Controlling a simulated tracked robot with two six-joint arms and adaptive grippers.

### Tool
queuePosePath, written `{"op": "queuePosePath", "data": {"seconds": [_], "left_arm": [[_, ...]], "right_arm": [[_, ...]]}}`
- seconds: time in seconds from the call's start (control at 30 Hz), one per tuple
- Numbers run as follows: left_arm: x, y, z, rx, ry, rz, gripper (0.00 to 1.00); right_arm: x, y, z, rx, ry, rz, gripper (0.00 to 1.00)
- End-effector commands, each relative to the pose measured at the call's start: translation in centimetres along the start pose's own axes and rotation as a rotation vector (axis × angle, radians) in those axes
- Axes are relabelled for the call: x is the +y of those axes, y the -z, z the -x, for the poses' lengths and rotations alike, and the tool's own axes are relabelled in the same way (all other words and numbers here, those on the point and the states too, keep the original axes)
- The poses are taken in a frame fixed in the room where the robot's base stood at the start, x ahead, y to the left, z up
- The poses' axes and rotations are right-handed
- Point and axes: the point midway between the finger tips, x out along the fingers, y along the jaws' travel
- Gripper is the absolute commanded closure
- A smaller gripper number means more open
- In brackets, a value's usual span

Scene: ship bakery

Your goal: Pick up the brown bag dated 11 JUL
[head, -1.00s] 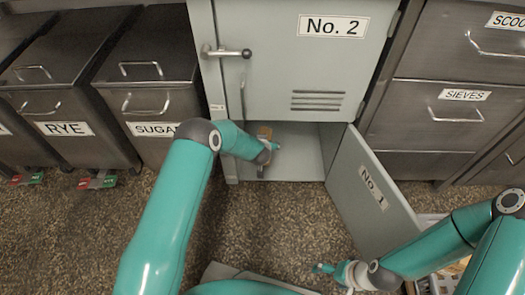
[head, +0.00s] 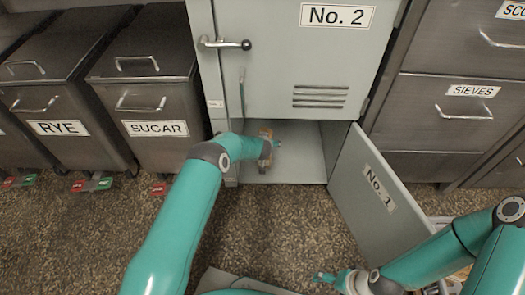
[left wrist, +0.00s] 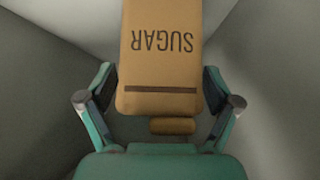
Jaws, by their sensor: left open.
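A brown bag (left wrist: 160,60) printed SUGAR, upside down in the left wrist view, has a dark band near its lower edge. No date is readable on it. In the head view a small brown part of a bag (head: 265,132) shows inside the low locker compartment. My left gripper (left wrist: 159,88) is open, with one finger on each side of the bag; contact cannot be told. In the head view my left gripper (head: 270,150) reaches into the compartment. My right gripper (head: 326,278) is low near the floor, too small to read.
The No. 1 door (head: 375,190) stands open on the right of the compartment. The closed No. 2 door (head: 290,60) is directly above. Bins labelled RYE and SUGAR (head: 150,95) stand left, drawers (head: 435,110) right. A small brown piece (left wrist: 172,126) lies below the bag.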

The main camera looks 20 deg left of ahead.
Motion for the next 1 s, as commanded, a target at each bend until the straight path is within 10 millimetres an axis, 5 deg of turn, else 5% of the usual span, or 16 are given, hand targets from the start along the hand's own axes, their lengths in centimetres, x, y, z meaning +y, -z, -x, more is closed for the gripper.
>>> {"op": "queuePosePath", "data": {"seconds": [0.1, 0.63, 1.0], "left_arm": [[0.02, 0.00, 0.04, -0.001, 0.000, 0.000, 0.10], [0.02, -0.07, 0.02, -0.001, 0.001, 0.000, 0.99], [0.02, 0.29, 0.19, 0.003, 0.001, -0.001, 1.00]], "right_arm": [[-0.02, 0.00, 0.05, 0.000, 0.000, 0.000, 0.15], [-0.01, 0.00, 0.04, 0.000, 0.000, 0.000, 0.15], [-0.06, 0.00, 0.18, 0.000, 0.000, 0.000, 0.15]]}}
